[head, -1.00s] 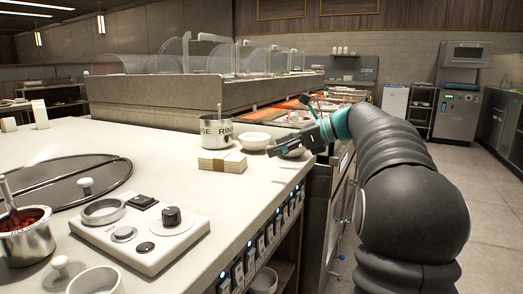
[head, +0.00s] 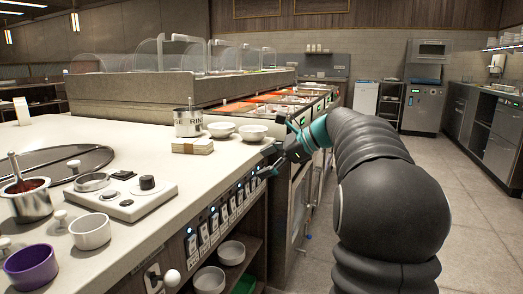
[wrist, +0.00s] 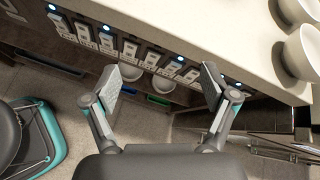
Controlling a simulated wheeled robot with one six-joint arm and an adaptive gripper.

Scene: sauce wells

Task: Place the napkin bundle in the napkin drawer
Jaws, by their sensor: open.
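The napkin bundle (head: 192,146), a small cream stack with a band, lies flat on the white counter, in front of the metal rinse pot (head: 188,122). It does not show in the wrist view. My gripper (head: 271,160) is at the counter's right edge, to the right of the bundle and apart from it. In the wrist view my gripper (wrist: 162,82) has its fingers spread with nothing between them, above the row of switches on the counter's front. I cannot tell which front is the napkin drawer; a white knob (head: 171,277) shows low on the counter's side.
Two white bowls (head: 252,132) stand near the counter edge beside my gripper; bowls also show in the wrist view (wrist: 303,50). A control box (head: 124,194), a sauce pot (head: 26,199) and a purple bowl (head: 31,265) occupy the near counter. Floor at right is clear.

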